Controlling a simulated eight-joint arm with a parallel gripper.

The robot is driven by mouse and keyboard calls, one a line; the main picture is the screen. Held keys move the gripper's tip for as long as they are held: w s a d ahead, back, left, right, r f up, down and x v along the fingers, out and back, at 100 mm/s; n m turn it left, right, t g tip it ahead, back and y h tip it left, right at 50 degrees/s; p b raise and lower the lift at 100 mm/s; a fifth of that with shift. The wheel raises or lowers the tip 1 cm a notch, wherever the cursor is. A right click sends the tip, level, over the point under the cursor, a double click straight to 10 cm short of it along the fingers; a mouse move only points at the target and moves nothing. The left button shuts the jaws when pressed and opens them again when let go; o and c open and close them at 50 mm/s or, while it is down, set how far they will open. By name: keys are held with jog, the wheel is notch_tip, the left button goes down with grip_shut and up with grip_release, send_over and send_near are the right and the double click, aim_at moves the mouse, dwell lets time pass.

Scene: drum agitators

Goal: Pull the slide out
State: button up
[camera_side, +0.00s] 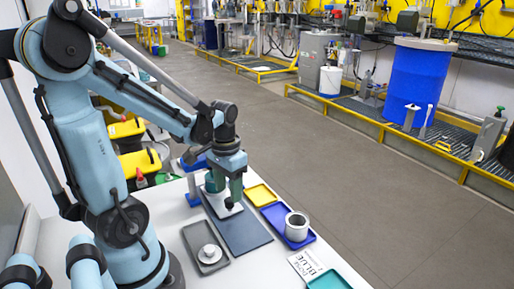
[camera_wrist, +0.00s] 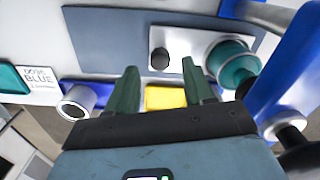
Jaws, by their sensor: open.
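The slide (camera_wrist: 185,40) is a white plate with a black knob (camera_wrist: 159,59) near one end, lying on a dark blue-grey base plate (camera_wrist: 100,40). A teal cylinder (camera_wrist: 232,62) sits at its other end, beside a blue stand (camera_wrist: 283,65). In the side view the slide (camera_side: 219,209) is partly hidden by my gripper (camera_side: 235,197). My gripper also shows in the wrist view (camera_wrist: 160,76); its green fingers are open, with the knob appearing between and just beyond the tips. I cannot tell whether they touch it. The base plate (camera_side: 243,234) is bare toward the front.
A yellow tray (camera_side: 262,195) and a blue tray (camera_side: 271,213) with a white-grey cup (camera_side: 297,226) lie to the right. A grey tray (camera_side: 220,265) with a round part (camera_side: 209,254) is in front. A teal tray (camera_side: 329,281) and a BLUE label (camera_side: 306,264) lie nearer the front.

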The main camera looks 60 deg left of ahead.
aim_at(229, 200)
jog(key=shift+f, duration=1.55)
grip_shut()
